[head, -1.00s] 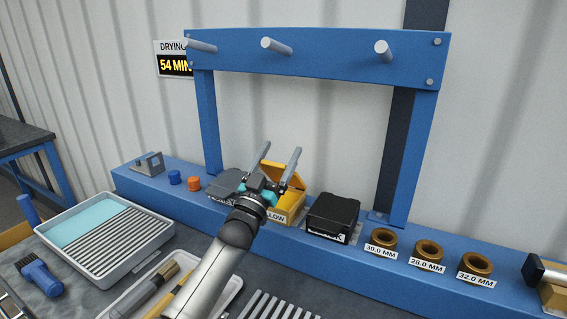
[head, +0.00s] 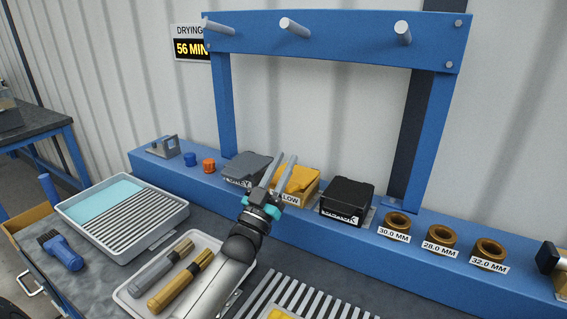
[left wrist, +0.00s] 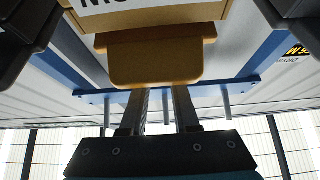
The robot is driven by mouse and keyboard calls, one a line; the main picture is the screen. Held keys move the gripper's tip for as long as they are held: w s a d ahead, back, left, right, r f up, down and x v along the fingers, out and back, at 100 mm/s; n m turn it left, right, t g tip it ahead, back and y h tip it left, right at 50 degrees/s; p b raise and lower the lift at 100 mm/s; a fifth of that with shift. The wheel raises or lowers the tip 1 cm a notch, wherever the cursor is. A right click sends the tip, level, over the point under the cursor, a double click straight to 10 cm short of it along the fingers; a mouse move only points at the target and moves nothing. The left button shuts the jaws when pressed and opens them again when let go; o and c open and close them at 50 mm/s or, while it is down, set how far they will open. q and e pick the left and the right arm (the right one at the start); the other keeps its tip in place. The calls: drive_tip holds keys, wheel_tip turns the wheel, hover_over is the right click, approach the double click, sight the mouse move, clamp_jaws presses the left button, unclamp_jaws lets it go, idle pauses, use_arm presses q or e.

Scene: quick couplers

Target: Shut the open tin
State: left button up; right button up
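The yellow tin (head: 308,193) stands on the blue shelf between a grey tin (head: 246,168) and a black tin (head: 347,196). Its yellow lid (head: 297,177) is raised at a tilt, and the lid (left wrist: 150,62) also shows in the left wrist view, beside the labelled tin front (left wrist: 150,18). My left gripper (head: 283,160) is at the lid's left side, with a gap between its fingers and nothing seen between them. In the left wrist view the lid hides the fingertips; I cannot tell whether they touch it. My right gripper is not in view.
A blue frame (head: 330,45) with pegs rises behind the tins. Brown rings (head: 441,235) sit to the right on the shelf. Blue and orange caps (head: 209,165) are to the left. A roller tray (head: 125,215) and a tray of brushes (head: 130,290) lie in front.

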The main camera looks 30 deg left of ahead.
use_arm(q)
drive_tip(key=o, duration=1.1)
drive_tip(key=shift+v, duration=3.75)
drive_tip(key=shift+c, duration=0.2)
